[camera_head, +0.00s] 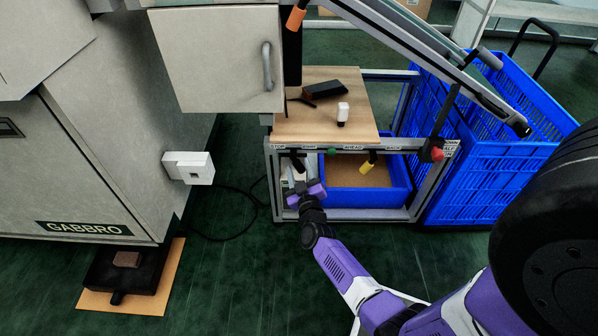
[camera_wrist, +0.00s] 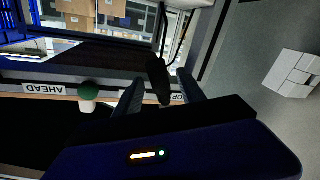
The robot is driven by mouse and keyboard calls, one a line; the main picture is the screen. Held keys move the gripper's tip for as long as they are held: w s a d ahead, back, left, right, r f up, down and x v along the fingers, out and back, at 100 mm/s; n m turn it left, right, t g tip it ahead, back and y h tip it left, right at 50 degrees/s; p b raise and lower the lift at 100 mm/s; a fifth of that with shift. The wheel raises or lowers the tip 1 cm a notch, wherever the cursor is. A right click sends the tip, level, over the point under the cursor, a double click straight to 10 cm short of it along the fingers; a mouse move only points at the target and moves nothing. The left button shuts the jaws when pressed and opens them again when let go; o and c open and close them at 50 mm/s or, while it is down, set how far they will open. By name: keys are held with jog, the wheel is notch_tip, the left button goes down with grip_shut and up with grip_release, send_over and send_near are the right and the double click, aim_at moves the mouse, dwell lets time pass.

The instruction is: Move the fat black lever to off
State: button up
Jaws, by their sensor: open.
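The fat black lever (camera_head: 296,162) sticks out at the left end of the front rail of the wooden-topped bench, below a small label. In the wrist view the dark lever (camera_wrist: 158,80) stands tilted between my two fingers, with a gap visible on its left side and a narrower one on its right. My gripper (camera_head: 303,180) is at the lever, just below the rail. It also shows in the wrist view (camera_wrist: 160,92), open around the lever. The label by the lever is partly covered by a finger, so its text cannot be read in full.
A green knob (camera_head: 331,152) sits right of the lever, then a yellow-ended lever (camera_head: 369,162) and a red knob (camera_head: 437,153). An upside-down AHEAD label (camera_wrist: 43,89) shows in the wrist view. A blue bin (camera_head: 395,196) sits under the rail; a white box (camera_head: 189,168) is left.

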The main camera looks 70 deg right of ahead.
jog(key=shift+w+d, duration=0.1)
jog(key=shift+d, duration=0.05)
jog(key=shift+c, duration=0.5)
grip_shut()
jog(key=shift+w, duration=0.1)
jog(key=shift+w+a+f+m+h+b, duration=0.15)
jog(key=shift+w+m+h+b, duration=0.45)
jog(key=shift+m, duration=1.15)
jog(key=shift+w+a+r+m+h+b, duration=0.25)
jog(key=shift+m+b, duration=0.65)
jog(key=shift+m, duration=0.9)
jog(key=shift+w+a+f+m+h+b, duration=0.25)
jog(key=shift+w+m+b, duration=0.4)
jog(key=shift+m, duration=1.1)
jog(key=shift+s, duration=0.1)
